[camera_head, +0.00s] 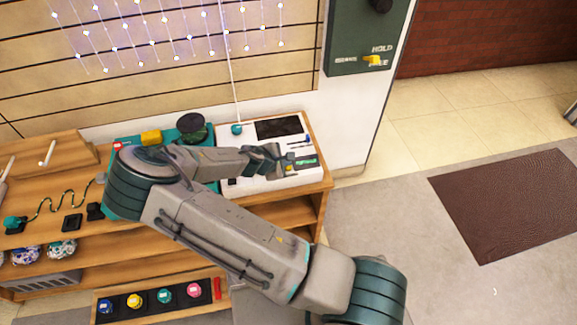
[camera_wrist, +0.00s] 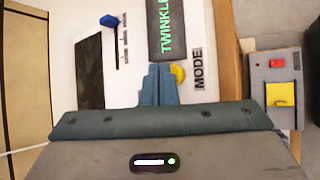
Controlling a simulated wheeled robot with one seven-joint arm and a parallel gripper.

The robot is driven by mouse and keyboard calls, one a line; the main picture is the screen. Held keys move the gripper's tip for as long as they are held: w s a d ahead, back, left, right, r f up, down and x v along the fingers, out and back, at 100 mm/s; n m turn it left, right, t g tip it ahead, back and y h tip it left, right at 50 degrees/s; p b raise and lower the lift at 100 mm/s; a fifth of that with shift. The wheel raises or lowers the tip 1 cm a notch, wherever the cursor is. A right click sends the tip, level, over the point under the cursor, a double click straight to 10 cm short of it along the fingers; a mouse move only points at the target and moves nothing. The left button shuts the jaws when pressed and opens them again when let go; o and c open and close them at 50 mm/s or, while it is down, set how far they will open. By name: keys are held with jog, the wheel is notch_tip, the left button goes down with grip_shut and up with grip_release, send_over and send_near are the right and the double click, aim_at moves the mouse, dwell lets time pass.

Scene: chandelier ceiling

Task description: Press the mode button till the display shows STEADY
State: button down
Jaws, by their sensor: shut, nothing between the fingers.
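The display (camera_wrist: 166,28) reads TWINKLE in green letters on a dark screen, turned sideways in the wrist view; it also shows as a small green-lit screen (camera_head: 306,161) in the head view. The yellow round mode button (camera_wrist: 178,72) lies below the display, beside the printed word MODE (camera_wrist: 198,68). My gripper (camera_wrist: 159,70) is shut and empty, its fingertips just left of the button and partly over its edge. I cannot tell whether they touch it. In the head view my gripper (camera_head: 279,157) is over the white panel (camera_head: 258,131).
A blue slider knob (camera_wrist: 109,21) and a black rectangle (camera_wrist: 90,72) lie left of the display. A grey box (camera_wrist: 260,68) with red and yellow parts is to the right. String lights (camera_head: 160,35) hang on the wall. A HOLD/FREE lever (camera_head: 372,60) is at the upper right.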

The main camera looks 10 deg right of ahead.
jog(key=shift+f+b, duration=0.35)
jog(key=shift+f, duration=0.15)
dwell(0.3)
dwell(0.4)
jog(key=shift+r+p, duration=0.65)
jog(key=shift+r, duration=0.3)
notch_tip(320, 180, up, 5)
jog(key=p, duration=0.3)
jog(key=shift+p, duration=0.35)
